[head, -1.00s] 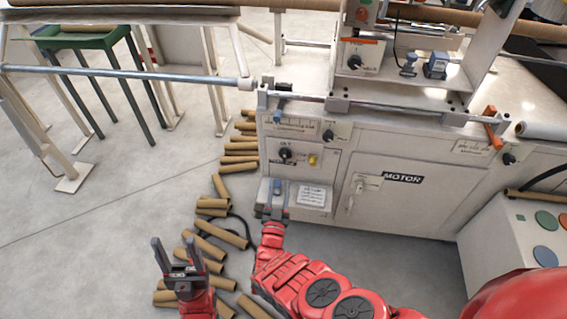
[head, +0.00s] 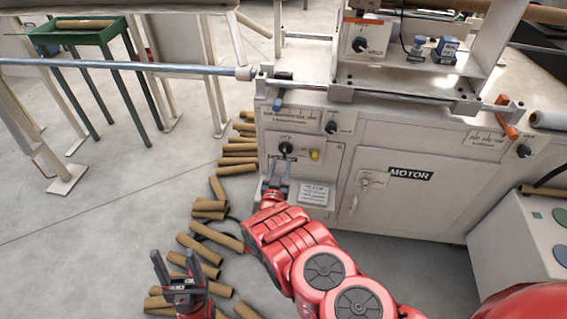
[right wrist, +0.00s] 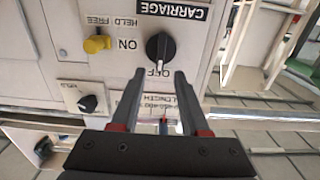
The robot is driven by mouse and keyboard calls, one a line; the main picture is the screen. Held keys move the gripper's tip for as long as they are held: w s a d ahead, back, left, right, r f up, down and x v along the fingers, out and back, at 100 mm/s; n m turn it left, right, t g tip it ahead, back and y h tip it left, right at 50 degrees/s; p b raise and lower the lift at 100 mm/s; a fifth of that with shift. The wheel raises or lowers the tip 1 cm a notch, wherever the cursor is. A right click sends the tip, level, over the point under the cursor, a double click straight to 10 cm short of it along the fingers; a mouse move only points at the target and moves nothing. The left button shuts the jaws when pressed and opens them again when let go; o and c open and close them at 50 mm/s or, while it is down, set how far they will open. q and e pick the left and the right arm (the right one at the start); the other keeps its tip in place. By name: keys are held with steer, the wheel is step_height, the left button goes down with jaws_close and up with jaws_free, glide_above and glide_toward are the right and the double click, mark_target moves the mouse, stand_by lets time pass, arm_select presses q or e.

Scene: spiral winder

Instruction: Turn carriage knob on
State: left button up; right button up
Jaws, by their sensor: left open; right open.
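The carriage knob (head: 285,148) is a black rotary knob on the cream front panel of the machine. It also shows in the right wrist view (right wrist: 158,48), under an upside-down CARRIAGE label, with its white mark pointing toward the printed OFF; ON stands to one side. My right gripper (head: 278,166) is just below the knob in the head view. In the right wrist view its two fingers (right wrist: 160,76) are apart and empty, their tips close to the knob, one toward each side; contact cannot be told. My left gripper (head: 172,262) is open and empty over the floor.
A yellow knob (head: 314,155) sits right of the carriage knob, and another black knob (head: 331,127) higher up. A small shelf with a paper label (head: 314,194) juts out below. Cardboard tubes (head: 210,232) lie on the floor at left.

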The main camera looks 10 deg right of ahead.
mark_target(284, 151)
steer(key=shift+b+x, duration=0.45)
steer(key=shift+x, duration=2.15)
jaws_close()
